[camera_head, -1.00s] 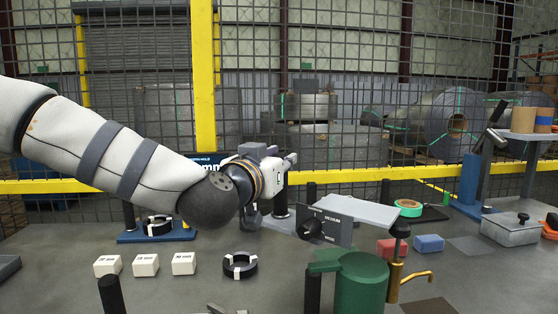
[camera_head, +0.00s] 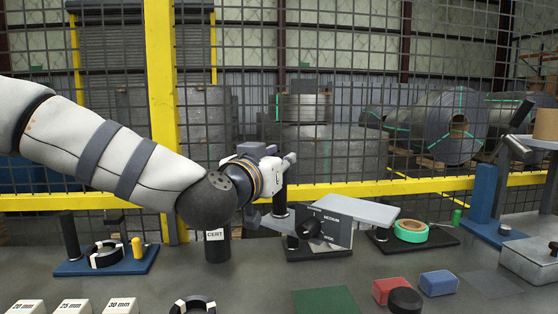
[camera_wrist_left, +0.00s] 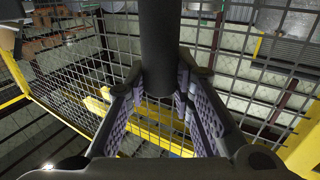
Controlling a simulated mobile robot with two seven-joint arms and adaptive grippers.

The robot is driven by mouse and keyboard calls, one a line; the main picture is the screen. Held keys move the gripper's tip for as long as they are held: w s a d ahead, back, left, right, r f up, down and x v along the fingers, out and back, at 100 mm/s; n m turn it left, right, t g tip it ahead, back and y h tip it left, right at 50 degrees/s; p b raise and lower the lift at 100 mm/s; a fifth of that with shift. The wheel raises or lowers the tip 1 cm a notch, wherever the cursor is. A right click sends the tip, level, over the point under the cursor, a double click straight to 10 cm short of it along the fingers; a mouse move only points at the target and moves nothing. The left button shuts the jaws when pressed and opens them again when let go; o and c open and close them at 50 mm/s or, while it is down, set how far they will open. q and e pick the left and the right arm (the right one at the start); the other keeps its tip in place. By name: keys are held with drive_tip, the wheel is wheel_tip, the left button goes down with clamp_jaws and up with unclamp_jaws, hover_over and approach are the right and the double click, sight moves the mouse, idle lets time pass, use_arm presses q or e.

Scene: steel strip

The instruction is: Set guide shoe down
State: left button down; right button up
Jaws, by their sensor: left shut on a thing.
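My left gripper (camera_head: 284,222) is shut on the black round handle (camera_head: 309,228) of what appears to be the guide shoe. The shoe has a dark panel (camera_head: 337,232) lettered MEDIUM and WIDE and a flat light grey plate (camera_head: 357,211) reaching right. In the left wrist view, the gripper's fingers (camera_wrist_left: 162,98) close around a dark cylinder (camera_wrist_left: 160,45); the rest of the shoe is not clear there. In the head view the shoe overlaps a black base (camera_head: 318,254); I cannot tell whether they touch. My right gripper is not in view.
A black CERT cylinder (camera_head: 217,246) stands left of the shoe. A green tape roll (camera_head: 411,231) stands right. Red (camera_head: 390,288) and blue (camera_head: 438,283) blocks and a green mat (camera_head: 325,301) lie in front. A mesh fence (camera_head: 330,120) stands behind.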

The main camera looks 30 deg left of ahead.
sight(277, 200)
use_arm(q)
wheel_tip(277, 200, down, 2)
drive_tip(key=shift+f, duration=0.15)
wheel_tip(277, 200, down, 5)
drive_tip(key=shift+w+f, duration=0.15)
drive_tip(key=shift+f, duration=0.05)
wheel_tip(277, 200, down, 6)
drive_tip(key=b, duration=0.1)
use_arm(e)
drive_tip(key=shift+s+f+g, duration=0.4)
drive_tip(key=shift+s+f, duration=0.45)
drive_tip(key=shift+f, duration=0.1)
use_arm(q)
drive_tip(key=shift+r, duration=0.1)
